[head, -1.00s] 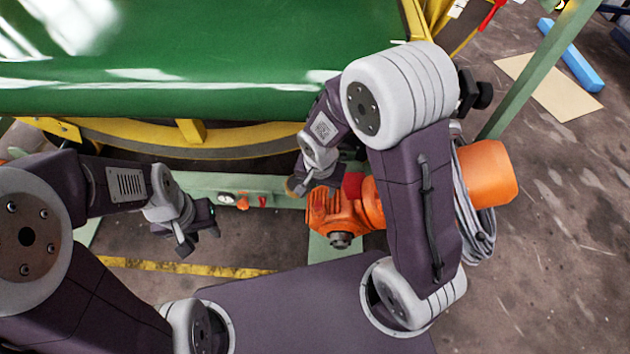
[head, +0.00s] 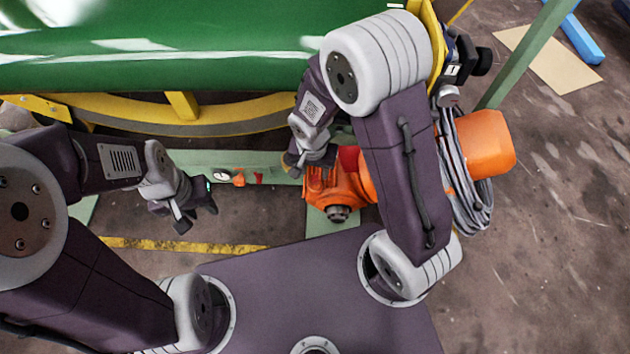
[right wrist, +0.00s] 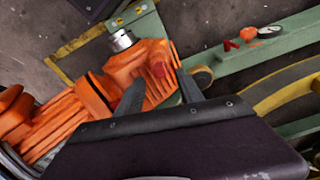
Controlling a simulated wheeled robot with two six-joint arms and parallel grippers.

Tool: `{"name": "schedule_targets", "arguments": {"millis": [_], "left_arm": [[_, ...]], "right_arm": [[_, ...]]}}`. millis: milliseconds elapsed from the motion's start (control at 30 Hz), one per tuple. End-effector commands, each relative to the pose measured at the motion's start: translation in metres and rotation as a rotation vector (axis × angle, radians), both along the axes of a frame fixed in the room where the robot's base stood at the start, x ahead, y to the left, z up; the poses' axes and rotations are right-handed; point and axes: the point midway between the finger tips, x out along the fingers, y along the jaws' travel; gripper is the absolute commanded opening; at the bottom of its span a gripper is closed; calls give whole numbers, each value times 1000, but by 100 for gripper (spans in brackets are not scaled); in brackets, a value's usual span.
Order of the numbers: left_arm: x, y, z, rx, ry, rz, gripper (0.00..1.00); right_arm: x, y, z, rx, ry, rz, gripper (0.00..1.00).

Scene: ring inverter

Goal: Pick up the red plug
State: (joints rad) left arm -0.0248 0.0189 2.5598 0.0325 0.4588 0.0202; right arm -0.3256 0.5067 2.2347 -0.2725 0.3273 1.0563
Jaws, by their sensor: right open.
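A red cylindrical part (head: 348,159) also shows beside that housing in the head view, partly hidden by my right arm. In the head view my right gripper (head: 300,170) is over the housing's upper left. My left gripper (head: 195,215) looks open and empty, in front of the green beam.
A green beam (head: 280,172) carries a small red part (head: 258,178), an orange knob (head: 239,179) and a white round dial (head: 221,174). Grey cables (head: 470,190) hang at the orange machine's right.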

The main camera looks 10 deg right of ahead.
Motion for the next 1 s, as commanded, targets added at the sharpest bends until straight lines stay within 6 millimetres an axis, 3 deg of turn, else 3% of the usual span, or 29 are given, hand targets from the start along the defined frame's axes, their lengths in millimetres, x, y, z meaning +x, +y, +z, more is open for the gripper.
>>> {"name": "schedule_targets", "arguments": {"millis": [33,167,400,567,1000], "left_arm": [[0,0,-16,0,0,0,36],[0,0,-33,0,1,0,36],[0,0,-31,0,0,0,36],[0,0,-31,0,0,0,36],[0,0,-31,0,0,0,36]], "right_arm": [[0,-1,-18,0,1,0,44],[2,-2,-41,0,1,-1,44],[3,-2,-40,1,0,-1,44],[3,-2,-40,1,0,-1,0],[3,-2,-40,1,0,-1,0]]}}
